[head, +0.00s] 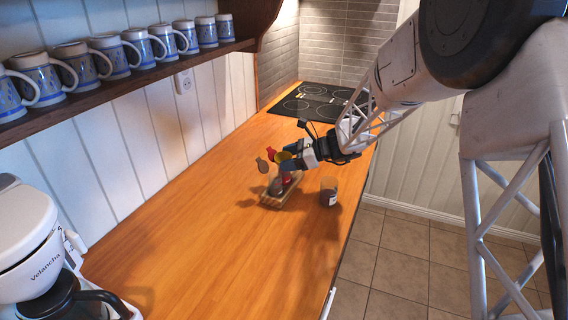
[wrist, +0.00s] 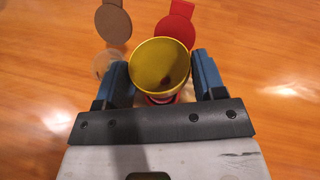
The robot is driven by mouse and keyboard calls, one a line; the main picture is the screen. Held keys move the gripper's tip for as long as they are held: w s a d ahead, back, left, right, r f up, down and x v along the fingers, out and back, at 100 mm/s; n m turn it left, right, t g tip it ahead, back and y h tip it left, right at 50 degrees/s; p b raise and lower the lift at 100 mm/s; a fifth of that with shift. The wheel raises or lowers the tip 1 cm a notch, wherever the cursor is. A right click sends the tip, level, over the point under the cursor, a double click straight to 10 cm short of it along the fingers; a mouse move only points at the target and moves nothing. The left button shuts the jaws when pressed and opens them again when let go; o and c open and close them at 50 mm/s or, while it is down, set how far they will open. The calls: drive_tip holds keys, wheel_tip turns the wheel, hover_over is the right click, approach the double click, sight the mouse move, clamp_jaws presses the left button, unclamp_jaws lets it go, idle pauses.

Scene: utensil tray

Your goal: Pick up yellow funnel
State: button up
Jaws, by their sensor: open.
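The yellow funnel (wrist: 160,66) shows in the wrist view with its wide mouth towards the camera, between the two fingers of my gripper (wrist: 160,78). The jaws are open, with one blue finger on each side of the funnel. I cannot tell whether either finger touches it. In the head view the funnel (head: 283,157) is at the tip of my gripper (head: 290,160), above a small wooden utensil tray (head: 270,200) on the counter. The funnel's lower part is hidden.
A red utensil (wrist: 177,24) and a tan round-ended one (wrist: 113,22) stand close beyond the funnel. A jar (head: 328,191) stands right of the tray. A coffee maker (head: 35,250) is at the near left, a cooktop (head: 315,102) at the back. The counter's middle is clear.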

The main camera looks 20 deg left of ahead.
drive_tip(key=shift+s+a+f, duration=0.15)
drive_tip(key=shift+a, duration=0.4)
drive_tip(key=shift+c, duration=0.4)
drive_tip(key=c, duration=0.4)
